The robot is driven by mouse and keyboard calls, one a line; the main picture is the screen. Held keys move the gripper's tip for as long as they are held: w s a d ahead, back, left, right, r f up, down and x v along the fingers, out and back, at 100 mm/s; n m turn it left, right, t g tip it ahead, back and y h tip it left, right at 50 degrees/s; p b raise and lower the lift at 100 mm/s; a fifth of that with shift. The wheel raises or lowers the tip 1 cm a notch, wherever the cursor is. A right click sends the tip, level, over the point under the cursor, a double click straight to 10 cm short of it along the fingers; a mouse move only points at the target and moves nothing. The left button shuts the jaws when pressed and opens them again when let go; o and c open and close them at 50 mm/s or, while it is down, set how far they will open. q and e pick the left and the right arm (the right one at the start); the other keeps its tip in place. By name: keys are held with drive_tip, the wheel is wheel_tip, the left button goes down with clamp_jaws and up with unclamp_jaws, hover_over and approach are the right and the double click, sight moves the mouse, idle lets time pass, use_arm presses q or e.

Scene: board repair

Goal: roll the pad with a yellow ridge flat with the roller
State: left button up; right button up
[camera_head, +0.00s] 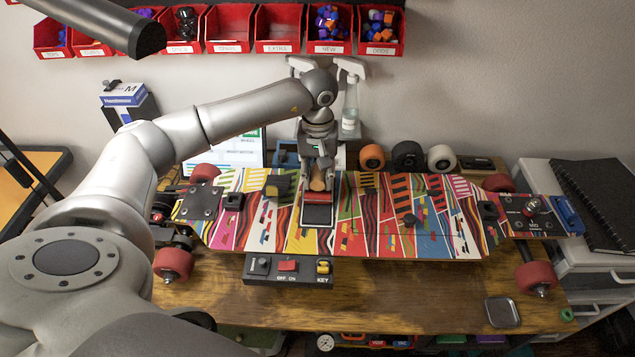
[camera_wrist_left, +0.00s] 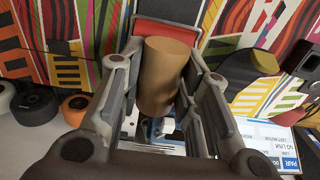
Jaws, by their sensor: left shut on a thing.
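My left gripper (camera_head: 318,178) is shut on the roller's light-brown handle (camera_wrist_left: 165,78), over the back middle of the patterned skateboard deck (camera_head: 380,242). The roller's red part (camera_wrist_left: 165,33) lies just beyond the handle; it also shows as a red strip (camera_head: 320,197) in the head view. A dark rectangular pad (camera_head: 317,214) with a pale border lies directly in front of the red part. I cannot see a yellow ridge on this pad; the roller covers its back edge. Whether the roller touches the pad is unclear. My right gripper is out of view.
A dark block with a yellowish top (camera_head: 278,186) sits on the deck left of the gripper. A switch box (camera_head: 290,270) stands at the deck's front edge. Spare wheels (camera_head: 408,156) and a spray bottle (camera_head: 350,115) stand behind. The front right tabletop (camera_head: 420,300) is mostly clear.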

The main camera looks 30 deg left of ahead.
use_arm(q)
drive_tip(key=shift+s+d, duration=0.55)
drive_tip(key=shift+s, duration=0.35)
drive_tip(key=shift+s+d, duration=0.5)
drive_tip(key=shift+s, duration=0.4)
drive_tip(key=shift+s+d, duration=0.55)
drive_tip(key=shift+s, duration=0.35)
drive_tip(key=shift+w+a+f+b, duration=0.1)
drive_tip(key=shift+w+a+b, duration=0.2)
drive_tip(key=shift+w+b, duration=0.2)
drive_tip(key=shift+w+a+f+b, duration=0.1)
drive_tip(key=shift+w+a+b, duration=0.15)
drive_tip(key=shift+w+b, duration=0.25)
drive_tip(key=shift+w+a+r+b, duration=0.1)
drive_tip(key=shift+w+a+b, duration=0.5)
drive_tip(key=shift+w, duration=0.35)
drive_tip(key=shift+w+a+r, duration=0.1)
drive_tip(key=shift+w+a, duration=0.4)
drive_tip(key=shift+w, duration=0.3)
drive_tip(key=shift+r+p, duration=1.8)
drive_tip(key=shift+r, duration=1.8)
drive_tip(key=shift+d, duration=0.1)
